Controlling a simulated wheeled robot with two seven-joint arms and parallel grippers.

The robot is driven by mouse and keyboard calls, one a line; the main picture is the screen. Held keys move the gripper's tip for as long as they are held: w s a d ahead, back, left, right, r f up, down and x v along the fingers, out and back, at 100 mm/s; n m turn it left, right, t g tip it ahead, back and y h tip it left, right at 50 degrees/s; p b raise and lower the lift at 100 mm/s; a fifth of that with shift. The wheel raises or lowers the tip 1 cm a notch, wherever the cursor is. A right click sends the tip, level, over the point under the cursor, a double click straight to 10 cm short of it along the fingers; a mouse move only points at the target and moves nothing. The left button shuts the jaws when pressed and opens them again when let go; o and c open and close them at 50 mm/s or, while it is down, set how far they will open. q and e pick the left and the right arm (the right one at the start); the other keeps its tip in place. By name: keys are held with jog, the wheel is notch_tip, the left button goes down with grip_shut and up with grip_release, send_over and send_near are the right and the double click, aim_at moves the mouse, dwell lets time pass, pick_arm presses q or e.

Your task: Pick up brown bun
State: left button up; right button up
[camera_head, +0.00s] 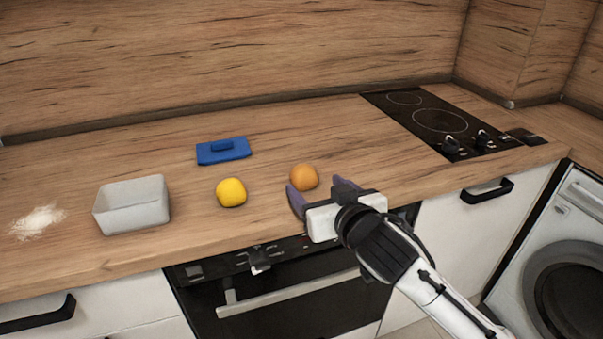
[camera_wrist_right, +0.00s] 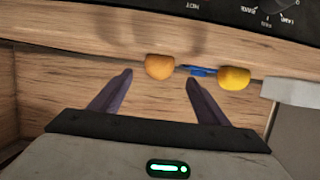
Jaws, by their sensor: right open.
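The brown bun (camera_head: 304,177), round and orange-brown, sits on the wooden counter near its front edge. My right gripper (camera_head: 316,187) is open and empty, just in front of the bun, its fingers pointing toward it. In the right wrist view the bun (camera_wrist_right: 159,67) shows beyond the fingertips, roughly centred between the two dark fingers (camera_wrist_right: 160,77). I see no contact between fingers and bun. My left gripper is not in view.
A yellow round item (camera_head: 231,193) lies left of the bun. A blue object with a handle (camera_head: 223,150) lies behind it. A light grey open container (camera_head: 132,209) and white powder (camera_head: 38,222) are farther left. A black hob (camera_head: 440,121) is at the back right. The counter behind the bun is clear.

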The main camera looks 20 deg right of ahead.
aim_at(308, 181)
jog(key=x, duration=0.7)
jog(key=shift+w+d+f, duration=0.1)
jog(key=shift+d+f, duration=0.05)
jog(key=shift+f, duration=0.1)
jog(key=c, duration=1.1)
